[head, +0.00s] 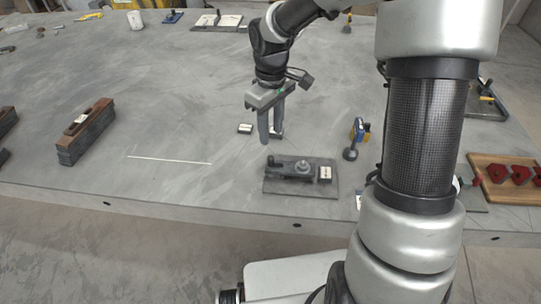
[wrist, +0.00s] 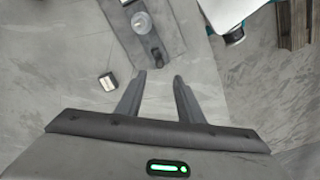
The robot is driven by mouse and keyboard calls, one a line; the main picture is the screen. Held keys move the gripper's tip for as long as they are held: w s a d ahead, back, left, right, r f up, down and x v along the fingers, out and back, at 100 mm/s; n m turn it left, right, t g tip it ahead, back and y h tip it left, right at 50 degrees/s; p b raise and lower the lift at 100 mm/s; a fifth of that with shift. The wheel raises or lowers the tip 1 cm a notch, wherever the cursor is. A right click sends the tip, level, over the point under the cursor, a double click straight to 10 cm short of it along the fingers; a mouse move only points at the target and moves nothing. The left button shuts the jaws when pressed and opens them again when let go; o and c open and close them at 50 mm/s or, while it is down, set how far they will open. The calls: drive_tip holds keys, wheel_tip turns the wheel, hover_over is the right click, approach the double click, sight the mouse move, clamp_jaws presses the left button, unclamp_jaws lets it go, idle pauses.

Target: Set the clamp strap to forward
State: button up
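The clamp fixture is a dark grey base plate (head: 318,189) near the table's front edge. A dark bar that looks like the clamp strap (head: 284,169) lies along it, with a round grey knob (head: 302,167) near its middle and a white-labelled block (head: 325,173) at the right end. In the wrist view the plate (wrist: 172,35) is cut off at the top, with the knob (wrist: 141,21) and a dark bar end (wrist: 155,50) showing. My gripper (head: 270,141) points down, just behind the fixture. Its fingers (wrist: 162,77) are apart and empty.
A small white-labelled block (head: 245,128) sits left of my gripper. A blue-and-yellow tool (head: 360,130) stands right of the fixture. A wooden tray with red parts (head: 505,178) is at far right. A brown block (head: 86,132) is at left.

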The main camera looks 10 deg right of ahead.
sight(271, 157)
wheel_tip(271, 157, down, 12)
drive_tip(key=shift+r+b, duration=0.25)
drive_tip(key=shift+b, duration=0.55)
clamp_jaws()
